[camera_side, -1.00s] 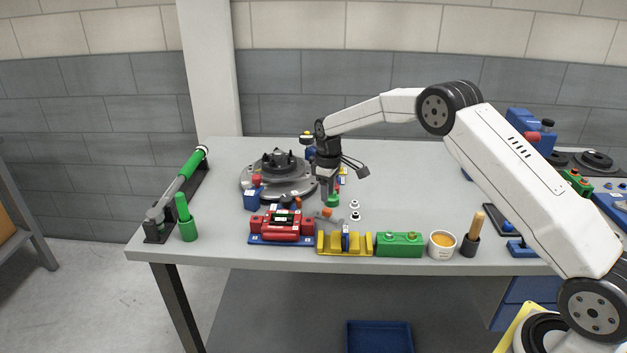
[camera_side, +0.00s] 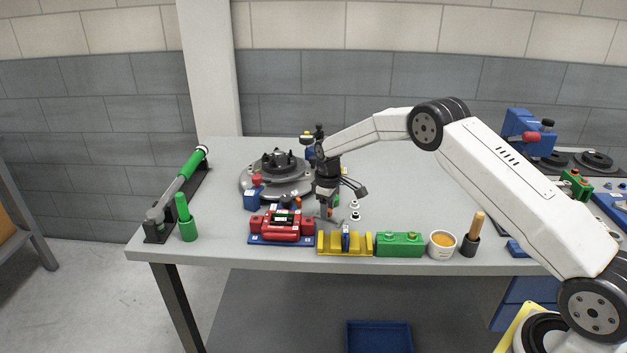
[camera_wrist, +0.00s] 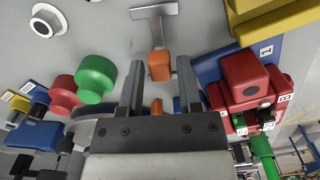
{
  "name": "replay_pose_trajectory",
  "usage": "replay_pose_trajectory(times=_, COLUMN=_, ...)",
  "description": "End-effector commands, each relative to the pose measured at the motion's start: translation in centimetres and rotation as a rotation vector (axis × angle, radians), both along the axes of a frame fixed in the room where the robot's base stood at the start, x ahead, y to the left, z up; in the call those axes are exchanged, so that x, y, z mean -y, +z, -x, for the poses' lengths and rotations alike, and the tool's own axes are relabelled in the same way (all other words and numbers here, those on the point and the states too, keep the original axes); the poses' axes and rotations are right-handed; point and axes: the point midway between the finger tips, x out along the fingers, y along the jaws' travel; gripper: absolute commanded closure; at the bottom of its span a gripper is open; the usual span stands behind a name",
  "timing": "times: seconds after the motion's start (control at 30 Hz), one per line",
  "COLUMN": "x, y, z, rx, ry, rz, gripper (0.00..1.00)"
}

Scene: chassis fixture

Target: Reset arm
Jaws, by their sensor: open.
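My gripper (camera_side: 326,207) is low over the bench, just behind the yellow slotted block. In the wrist view my gripper (camera_wrist: 160,72) is open, its two fingers spread. An orange block (camera_wrist: 159,65) lies between the fingertips, with a visible gap at each side. A flat grey T-shaped piece (camera_wrist: 153,15) lies just beyond it. In the side view the fingers and arm partly hide this spot, and I cannot tell whether anything is touched.
A red fixture on a blue base (camera_side: 281,239), a yellow slotted block (camera_side: 345,244) and a green block (camera_side: 400,245) line the front edge. A round dark turntable (camera_side: 278,178) is behind. In the wrist view red (camera_wrist: 64,96) and green (camera_wrist: 96,76) knobs stand left of the fingers.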

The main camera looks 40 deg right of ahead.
Motion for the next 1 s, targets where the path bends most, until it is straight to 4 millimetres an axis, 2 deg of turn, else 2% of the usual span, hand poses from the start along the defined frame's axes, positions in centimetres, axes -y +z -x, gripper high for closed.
replay_pose_trajectory(times=0.23, x=-0.02, y=0.03, z=0.01, rx=0.0, ry=0.0, rz=0.0, gripper=0.56)
replay_pose_trajectory(times=0.27, x=-0.02, y=0.04, z=0.01, rx=0.0, ry=0.0, rz=0.0, gripper=0.59)
replay_pose_trajectory(times=0.3, x=-0.02, y=0.04, z=0.01, rx=0.0, ry=0.0, rz=0.0, gripper=0.72)
replay_pose_trajectory(times=0.4, x=-0.02, y=0.04, z=0.01, rx=0.0, ry=0.0, rz=0.0, gripper=1.0)
replay_pose_trajectory(times=1.0, x=-0.01, y=0.92, z=-0.01, rx=0.0, ry=0.0, rz=0.0, gripper=1.0)
